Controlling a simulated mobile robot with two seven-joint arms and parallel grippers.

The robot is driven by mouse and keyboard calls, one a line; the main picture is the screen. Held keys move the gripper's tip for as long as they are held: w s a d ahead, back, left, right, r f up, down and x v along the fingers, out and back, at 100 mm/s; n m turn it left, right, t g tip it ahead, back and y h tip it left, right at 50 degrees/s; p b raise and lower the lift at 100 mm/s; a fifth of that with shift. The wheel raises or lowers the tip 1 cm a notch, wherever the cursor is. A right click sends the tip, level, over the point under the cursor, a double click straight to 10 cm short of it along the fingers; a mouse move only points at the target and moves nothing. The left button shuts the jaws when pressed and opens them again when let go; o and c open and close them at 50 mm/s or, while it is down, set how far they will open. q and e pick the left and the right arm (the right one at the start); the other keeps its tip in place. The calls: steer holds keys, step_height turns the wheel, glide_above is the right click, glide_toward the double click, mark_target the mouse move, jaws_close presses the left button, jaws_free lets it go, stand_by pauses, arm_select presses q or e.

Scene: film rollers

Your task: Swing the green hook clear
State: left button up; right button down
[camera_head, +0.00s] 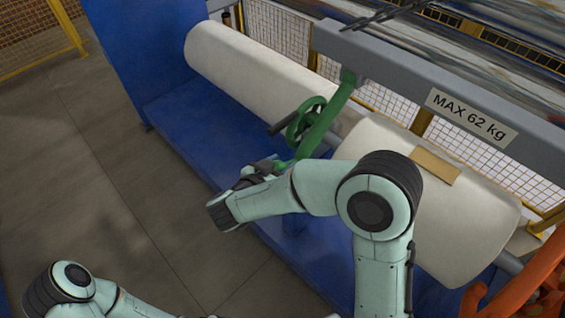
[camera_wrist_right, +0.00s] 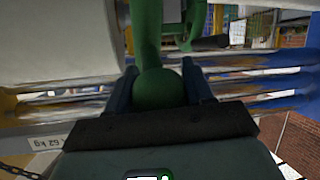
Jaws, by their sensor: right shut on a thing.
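The green hook (camera_head: 320,127) hangs from the grey beam, slanting down to the left in front of the rollers. Its round green knob shows in the right wrist view (camera_wrist_right: 158,90) between the two fingers. My right gripper (camera_wrist_right: 162,88) is shut on the green hook at this knob; in the head view the gripper (camera_head: 268,166) is at the hook's lower end, partly hidden by my own wrist. My left arm shows only at the bottom left edge, and its gripper is out of view.
A white film roller (camera_head: 235,70) lies at the back left and another (camera_head: 400,190) at the right, with a green handwheel (camera_head: 303,122) between them. The grey beam (camera_head: 390,75) carries a "MAX 62 kg" label. A blue machine frame (camera_head: 190,135) stands below. An orange part (camera_head: 545,285) is at the lower right. Floor at left is clear.

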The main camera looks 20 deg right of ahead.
steer(key=shift+w+a+r, duration=0.1)
steer(key=shift+w+r, duration=0.05)
steer(key=shift+r, duration=0.3)
steer(key=c, duration=0.7)
jaws_free()
steer(key=shift+c, duration=0.2)
steer(key=shift+o, duration=1.3)
steer(key=shift+f, duration=0.1)
steer(key=v, duration=1.3)
steer(key=shift+s+a+b, duration=0.2)
steer(key=shift+s+b, duration=0.1)
steer(key=shift+b, duration=0.05)
